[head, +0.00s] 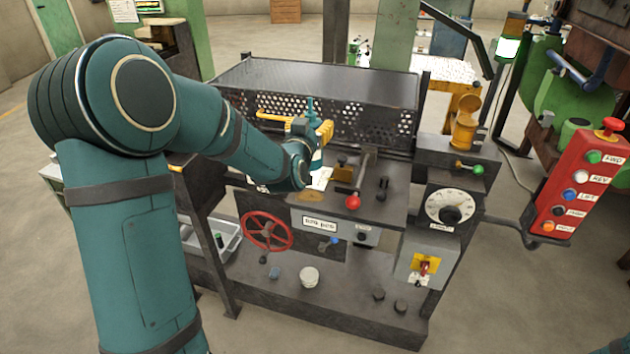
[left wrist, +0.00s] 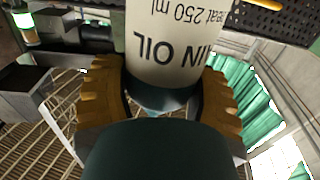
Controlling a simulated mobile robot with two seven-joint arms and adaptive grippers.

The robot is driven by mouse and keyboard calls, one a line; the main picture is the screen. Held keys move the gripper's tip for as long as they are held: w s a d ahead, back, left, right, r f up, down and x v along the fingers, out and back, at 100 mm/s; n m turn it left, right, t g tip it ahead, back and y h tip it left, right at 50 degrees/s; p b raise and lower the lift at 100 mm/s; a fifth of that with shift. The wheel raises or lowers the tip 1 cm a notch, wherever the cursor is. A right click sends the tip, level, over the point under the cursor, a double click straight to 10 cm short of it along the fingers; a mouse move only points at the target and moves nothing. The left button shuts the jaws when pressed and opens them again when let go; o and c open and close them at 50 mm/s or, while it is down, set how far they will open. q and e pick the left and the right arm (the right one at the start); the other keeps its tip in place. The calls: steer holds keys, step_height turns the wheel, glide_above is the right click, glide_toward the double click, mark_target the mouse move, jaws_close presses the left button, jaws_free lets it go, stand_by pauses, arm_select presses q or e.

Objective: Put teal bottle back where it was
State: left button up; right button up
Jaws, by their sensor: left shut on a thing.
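My left gripper (head: 313,128) is over the machine's bench top, in front of the perforated guard. Its yellow fingers are shut on the teal bottle, whose thin teal top (head: 310,104) sticks up above them. Below the fingers, part of its pale label shows beside my wrist; the bottle's foot is hidden, so I cannot tell whether it touches the bench. In the left wrist view the fingers (left wrist: 155,98) are on both sides of the bottle (left wrist: 178,45), whose white label reads "IN OIL" and "250 ml", upside down. My right gripper is out of view.
The perforated guard (head: 318,95) stands behind the gripper. A red-knobbed lever (head: 352,202) and a yellow oiler (head: 465,122) are to the right. A red handwheel (head: 266,231) and a white cup (head: 309,277) are below. A red button box (head: 577,188) hangs at far right.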

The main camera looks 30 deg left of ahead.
arm_select(q)
step_height(320, 180, down, 5)
steer(key=shift+w+a+f, duration=0.1)
steer(key=shift+f, duration=2.3)
steer(key=shift+b, duration=0.35)
steer(key=shift+f, duration=0.1)
steer(key=o, duration=1.3)
